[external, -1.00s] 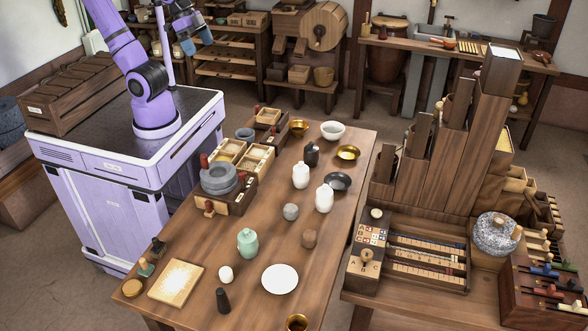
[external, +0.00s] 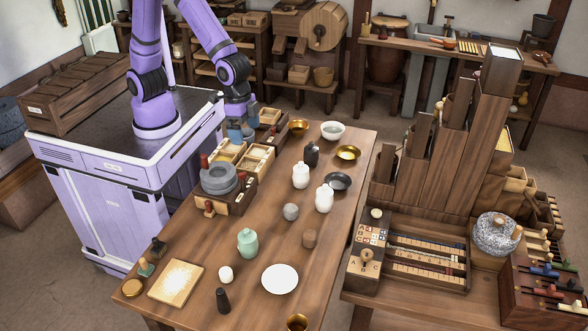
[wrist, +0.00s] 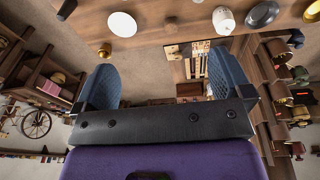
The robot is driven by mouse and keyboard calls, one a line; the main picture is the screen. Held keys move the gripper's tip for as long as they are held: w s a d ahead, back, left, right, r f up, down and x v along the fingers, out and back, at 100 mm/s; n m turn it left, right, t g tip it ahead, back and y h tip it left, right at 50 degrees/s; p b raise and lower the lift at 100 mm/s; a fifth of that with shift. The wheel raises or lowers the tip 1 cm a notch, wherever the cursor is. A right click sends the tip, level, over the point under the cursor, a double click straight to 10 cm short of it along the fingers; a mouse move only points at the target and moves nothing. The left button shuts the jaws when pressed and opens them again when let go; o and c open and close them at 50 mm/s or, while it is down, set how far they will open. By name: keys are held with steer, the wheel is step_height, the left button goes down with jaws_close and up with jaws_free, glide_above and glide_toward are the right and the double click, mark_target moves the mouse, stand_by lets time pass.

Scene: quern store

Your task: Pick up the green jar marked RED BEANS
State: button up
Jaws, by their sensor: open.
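The green jar (external: 247,242) stands upright on the wooden table, left of the white plate (external: 280,279). It has a small lid knob, and no lettering can be read on it at this size. The jar does not show in the wrist view. My gripper (external: 242,134) is open and empty, up above the table's far left part, well behind the jar and apart from it. In the wrist view its two blue fingers (wrist: 159,80) are spread wide with nothing between them.
Near the green jar are a small white cup (external: 226,274), a dark pestle-like piece (external: 223,300) and a brown block (external: 310,238). A grey quern (external: 219,179) stands between gripper and jar. White jars (external: 324,198) and bowls stand farther back.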

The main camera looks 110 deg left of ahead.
steer(key=shift+g+y, duration=0.4)
steer(key=shift+g, duration=0.4)
steer(key=d+f, duration=0.3)
steer(key=f, duration=0.4)
steer(key=w+d+f, duration=0.1)
steer(key=d+f, duration=0.3)
steer(key=f, duration=0.3)
steer(key=w+d+f, duration=0.1)
steer(key=d+f, duration=0.3)
steer(key=f, duration=0.4)
steer(key=shift+d, duration=0.25)
glide_above(247, 237)
steer(key=s+a, duration=0.1)
step_height(247, 237, down, 4)
steer(key=shift+s+f, duration=0.15)
steer(key=shift+w+d+f, duration=0.1)
steer(key=shift+w+f, duration=0.1)
steer(key=shift+f, duration=1.35)
steer(key=shift+w+d+f, duration=0.1)
steer(key=shift+w+f, duration=0.05)
steer(key=shift+f, duration=1.4)
steer(key=c, duration=1.2)
steer(key=shift+r, duration=0.15)
